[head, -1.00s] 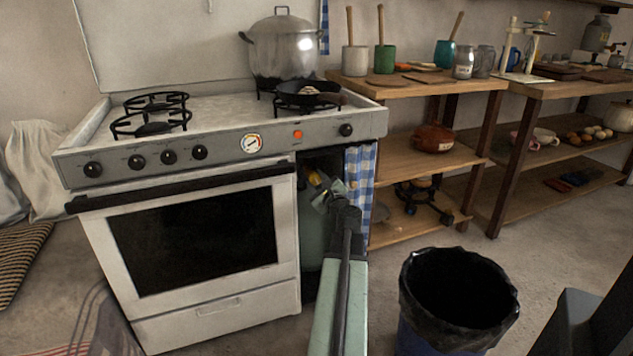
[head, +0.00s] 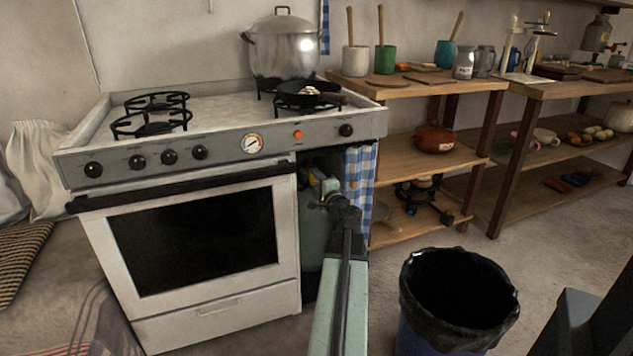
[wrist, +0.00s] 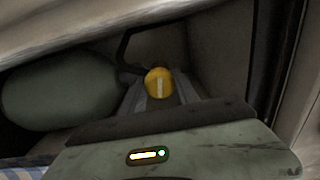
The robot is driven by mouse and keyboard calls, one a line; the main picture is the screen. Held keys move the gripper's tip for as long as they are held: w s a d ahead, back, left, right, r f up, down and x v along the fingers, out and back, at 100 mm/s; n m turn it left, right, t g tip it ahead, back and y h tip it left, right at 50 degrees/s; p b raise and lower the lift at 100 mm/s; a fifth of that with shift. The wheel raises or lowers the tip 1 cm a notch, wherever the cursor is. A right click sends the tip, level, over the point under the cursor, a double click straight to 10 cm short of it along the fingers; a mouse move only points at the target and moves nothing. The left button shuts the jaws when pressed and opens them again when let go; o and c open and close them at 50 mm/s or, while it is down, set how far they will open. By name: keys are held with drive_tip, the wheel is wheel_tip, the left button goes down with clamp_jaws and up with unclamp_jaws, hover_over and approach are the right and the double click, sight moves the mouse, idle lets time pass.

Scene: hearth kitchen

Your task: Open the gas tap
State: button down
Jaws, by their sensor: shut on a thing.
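The gas tap is a round yellow knob (wrist: 159,83) with a pale mark that runs nearly upright in the wrist view. It sits between the two fingers of my gripper (wrist: 160,94), which is shut on it. In the head view my gripper (head: 325,188) reaches into the dark opening at the right of the stove, and only a small bit of yellow shows by it. A green gas bottle (head: 312,238) stands below in that opening. It also shows on its side at the left of the wrist view (wrist: 60,90).
The white stove (head: 215,309) stands to the left, with a pot (head: 283,50) and a pan (head: 308,100) on top. A blue checked curtain (head: 360,185) hangs right beside my gripper. A lined bin (head: 455,300) stands at the right front, before wooden shelves (head: 415,163).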

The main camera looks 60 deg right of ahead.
drive_tip(key=shift+a+n, duration=0.1)
drive_tip(key=shift+n, duration=1.4)
drive_tip(key=c, duration=0.9)
unclamp_jaws()
drive_tip(key=shift+w, duration=0.1)
